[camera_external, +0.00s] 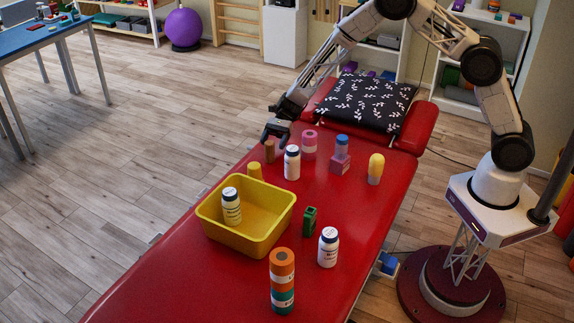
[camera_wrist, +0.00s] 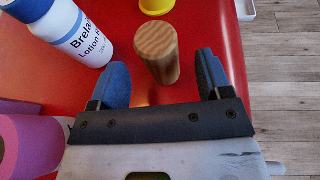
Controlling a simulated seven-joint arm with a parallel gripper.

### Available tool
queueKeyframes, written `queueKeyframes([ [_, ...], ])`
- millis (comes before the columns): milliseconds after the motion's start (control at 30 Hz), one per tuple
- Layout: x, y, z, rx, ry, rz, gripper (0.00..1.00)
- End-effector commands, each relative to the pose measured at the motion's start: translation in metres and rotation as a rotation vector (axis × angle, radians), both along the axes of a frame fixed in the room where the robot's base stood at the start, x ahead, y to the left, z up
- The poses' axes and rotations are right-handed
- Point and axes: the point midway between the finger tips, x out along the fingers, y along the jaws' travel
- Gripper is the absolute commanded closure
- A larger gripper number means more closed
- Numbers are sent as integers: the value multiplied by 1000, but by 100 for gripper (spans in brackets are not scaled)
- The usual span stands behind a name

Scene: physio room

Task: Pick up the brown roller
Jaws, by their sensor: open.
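The brown roller (camera_wrist: 157,50) is a short wood-grained cylinder standing upright on the red couch. In the wrist view it stands ahead of my open gripper (camera_wrist: 163,66), between the lines of its two blue-grey fingers, with nothing held. In the external view the brown roller (camera_external: 269,152) stands near the couch's left edge. My gripper (camera_external: 275,132) is just above and behind it there, partly overlapping its top. I cannot tell the exact gap between fingers and roller.
A white lotion bottle (camera_external: 292,163), a pink roller (camera_external: 309,145) and a yellow cylinder (camera_external: 254,170) stand close by. A yellow bin (camera_external: 271,240) holding a bottle (camera_external: 231,206) is nearer the camera. The red couch (camera_external: 180,270) is clear at front left.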

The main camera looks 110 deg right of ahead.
Motion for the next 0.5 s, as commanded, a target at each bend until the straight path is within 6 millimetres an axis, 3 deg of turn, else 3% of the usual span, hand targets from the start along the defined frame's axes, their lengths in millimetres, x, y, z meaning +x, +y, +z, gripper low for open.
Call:
queueKeyframes([
  [233,17,20,-11,1,0,1,28],
  [500,21,26,-14,-1,-1,0,28],
])
